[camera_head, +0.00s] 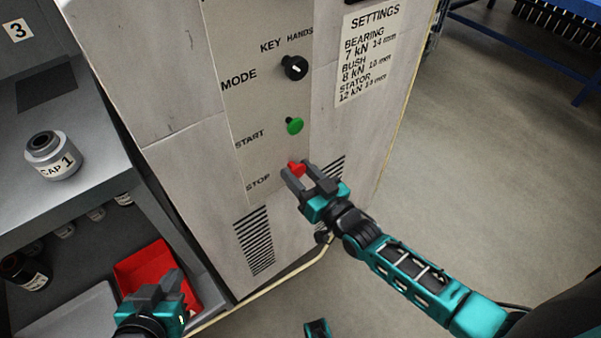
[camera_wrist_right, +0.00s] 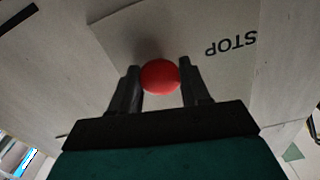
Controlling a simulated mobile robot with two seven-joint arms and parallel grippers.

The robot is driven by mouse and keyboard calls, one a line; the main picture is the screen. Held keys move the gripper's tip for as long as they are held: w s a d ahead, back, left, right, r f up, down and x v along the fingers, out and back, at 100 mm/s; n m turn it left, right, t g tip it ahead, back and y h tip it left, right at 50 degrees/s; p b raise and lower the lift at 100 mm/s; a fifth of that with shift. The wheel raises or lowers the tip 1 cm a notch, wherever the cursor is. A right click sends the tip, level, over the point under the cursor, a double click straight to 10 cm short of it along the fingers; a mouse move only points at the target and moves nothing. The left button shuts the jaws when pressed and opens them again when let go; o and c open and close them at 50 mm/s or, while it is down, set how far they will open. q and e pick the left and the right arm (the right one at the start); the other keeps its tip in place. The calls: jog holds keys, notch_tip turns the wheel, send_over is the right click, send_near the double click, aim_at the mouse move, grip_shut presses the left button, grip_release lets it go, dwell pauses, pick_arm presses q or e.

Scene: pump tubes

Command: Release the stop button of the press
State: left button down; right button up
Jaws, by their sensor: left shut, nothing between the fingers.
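The red stop button (camera_head: 296,168) is on the pale press front, beside the word STOP. My right gripper (camera_head: 299,175) is at this button, its two fingers apart, one on each side. In the right wrist view the round red button (camera_wrist_right: 160,76) shows between the fingertips of my right gripper (camera_wrist_right: 161,78). The gaps are too small to tell whether the fingers touch it. My left gripper (camera_head: 165,284) is shut and empty at the lower left, in front of a red bin and away from the press controls.
Above the stop button are a green start button (camera_head: 294,126) and a black mode knob (camera_head: 294,67).

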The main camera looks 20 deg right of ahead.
grip_shut()
jog(key=shift+s+d+r+p, duration=0.15)
jog(key=shift+s+d+p, duration=0.05)
jog(key=shift+s+p, duration=0.45)
jog(key=shift+s+d, duration=0.1)
jog(key=shift+s, duration=0.1)
jog(key=shift+f, duration=0.2)
jog(key=o, duration=0.5)
grip_release()
jog(key=shift+o, duration=0.2)
jog(key=p+v, duration=0.1)
jog(key=v, duration=1.2)
jog(key=shift+p, duration=0.4)
